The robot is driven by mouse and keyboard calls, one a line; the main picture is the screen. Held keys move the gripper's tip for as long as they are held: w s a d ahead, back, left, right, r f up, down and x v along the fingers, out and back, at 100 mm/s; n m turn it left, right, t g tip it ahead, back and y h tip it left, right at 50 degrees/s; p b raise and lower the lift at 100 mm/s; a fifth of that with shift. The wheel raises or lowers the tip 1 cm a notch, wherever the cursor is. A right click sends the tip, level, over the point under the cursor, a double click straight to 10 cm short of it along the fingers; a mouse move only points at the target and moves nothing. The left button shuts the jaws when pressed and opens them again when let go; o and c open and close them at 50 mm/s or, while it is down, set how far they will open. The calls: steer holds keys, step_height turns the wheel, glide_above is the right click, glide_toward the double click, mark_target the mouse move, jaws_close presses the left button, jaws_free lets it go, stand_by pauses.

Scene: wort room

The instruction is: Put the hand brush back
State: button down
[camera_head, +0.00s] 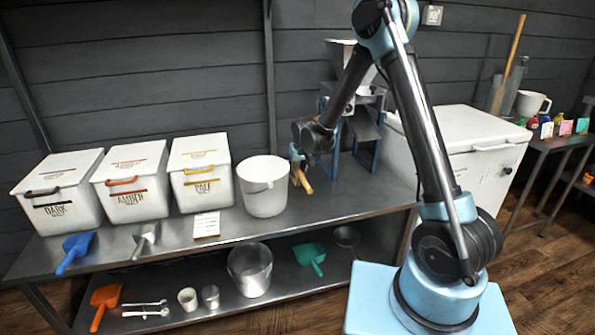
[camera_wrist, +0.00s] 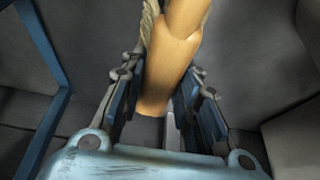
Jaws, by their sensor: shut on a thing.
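My gripper (camera_head: 297,157) is beside the white bucket's right rim, in front of the grain mill, above the steel bench. It is shut on the hand brush (camera_head: 304,181), whose light wooden end sticks out below the fingers. In the wrist view the gripper (camera_wrist: 160,88) has a blue-padded finger on each side of the brush's wooden handle (camera_wrist: 168,65). A pale, fibrous strip shows beside the wood at the top of that view; I cannot tell whether it is the bristles. Most of the brush is hidden or out of frame.
The white bucket (camera_head: 264,188) stands close left of my gripper. Lidded bins of dark (camera_head: 58,205), amber (camera_head: 131,193) and pale malt (camera_head: 202,186) stand further left. The mill (camera_head: 362,140) is behind. Bare bench (camera_head: 340,205) lies below right. A white chest (camera_head: 478,150) stands right.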

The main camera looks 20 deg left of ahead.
steer(key=shift+f, duration=0.55)
stand_by(0.4)
steer(key=c, duration=1.1)
jaws_free()
